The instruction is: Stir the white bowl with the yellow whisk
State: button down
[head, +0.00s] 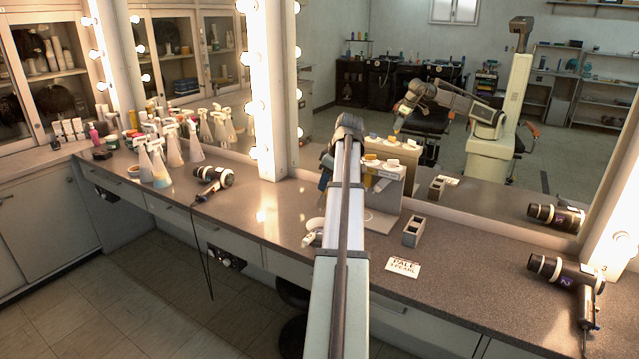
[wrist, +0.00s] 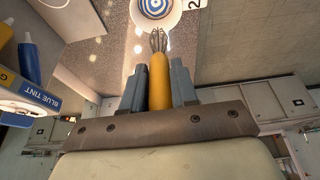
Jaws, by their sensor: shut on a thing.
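In the wrist view my gripper (wrist: 159,72) is shut on the yellow handle of the whisk (wrist: 158,92), which lies between the two grey fingers. The whisk's wire head (wrist: 158,42) points away from me and overlaps the near edge of the white bowl (wrist: 137,14). The bowl has blue rings in its middle and is cut off by the top of the picture. I cannot tell whether the wires are inside the bowl or above it.
A rack with small cups (head: 384,177) stands right of my arm. A grey open box (head: 413,231) and a lettered card (head: 403,267) lie nearer. Hair dryers (head: 214,181) (head: 566,271) lie on both sides. A bottle and a "BLUE TINT" label (wrist: 37,95) are left in the wrist view.

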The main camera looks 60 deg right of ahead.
notch_tip(320, 180, down, 10)
dwell(1.2)
jog(key=shift+w, duration=0.1)
dwell(0.3)
